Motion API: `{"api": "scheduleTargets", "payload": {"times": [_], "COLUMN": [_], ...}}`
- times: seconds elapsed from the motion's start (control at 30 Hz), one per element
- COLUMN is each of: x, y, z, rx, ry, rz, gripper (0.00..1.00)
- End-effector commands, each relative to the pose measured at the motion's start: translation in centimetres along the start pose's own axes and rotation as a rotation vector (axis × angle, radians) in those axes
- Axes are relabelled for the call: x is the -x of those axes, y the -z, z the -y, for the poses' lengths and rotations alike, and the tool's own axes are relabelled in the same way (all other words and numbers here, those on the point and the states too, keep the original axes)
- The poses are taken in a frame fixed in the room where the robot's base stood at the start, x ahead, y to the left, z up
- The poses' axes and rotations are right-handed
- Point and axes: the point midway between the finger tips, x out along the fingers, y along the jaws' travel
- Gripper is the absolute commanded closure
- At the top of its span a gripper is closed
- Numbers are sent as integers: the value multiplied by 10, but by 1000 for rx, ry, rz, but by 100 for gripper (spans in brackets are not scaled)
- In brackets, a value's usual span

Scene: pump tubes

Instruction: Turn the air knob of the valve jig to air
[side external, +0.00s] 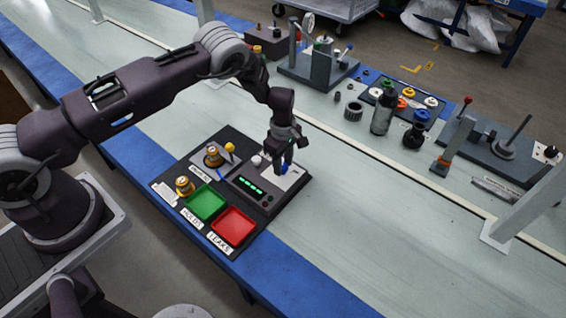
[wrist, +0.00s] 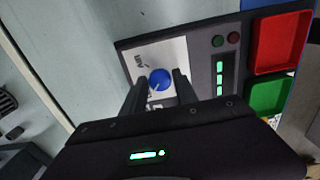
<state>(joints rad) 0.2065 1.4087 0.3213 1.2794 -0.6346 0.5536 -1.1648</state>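The blue air knob (wrist: 160,80) sits on a white label plate on the valve jig (wrist: 205,50). A pale pointer mark shows on the knob's lower left in the wrist view; the label text is too small to read. My gripper (wrist: 161,75) is open, with one dark finger on each side of the knob. Whether the fingers touch it I cannot tell.
The jig has a green lit display (side external: 250,188). Beside it lie a green tray (side external: 204,203) and a red tray (side external: 233,226). Brass fittings (side external: 184,186) and a yellow-topped part (side external: 230,148) stand at the left. Bottles and fixtures (side external: 383,115) stand farther right; bench between is clear.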

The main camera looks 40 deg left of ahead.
Motion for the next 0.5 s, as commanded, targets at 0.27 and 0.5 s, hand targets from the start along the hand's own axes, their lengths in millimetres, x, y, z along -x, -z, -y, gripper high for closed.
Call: {"api": "scheduleTargets", "payload": {"times": [0.27, 0.5], "x": [0, 1], "y": [0, 0], "z": [0, 0], "rx": [-1, -47], "ry": [0, 0], "rz": [0, 0], "gripper": [100, 100]}}
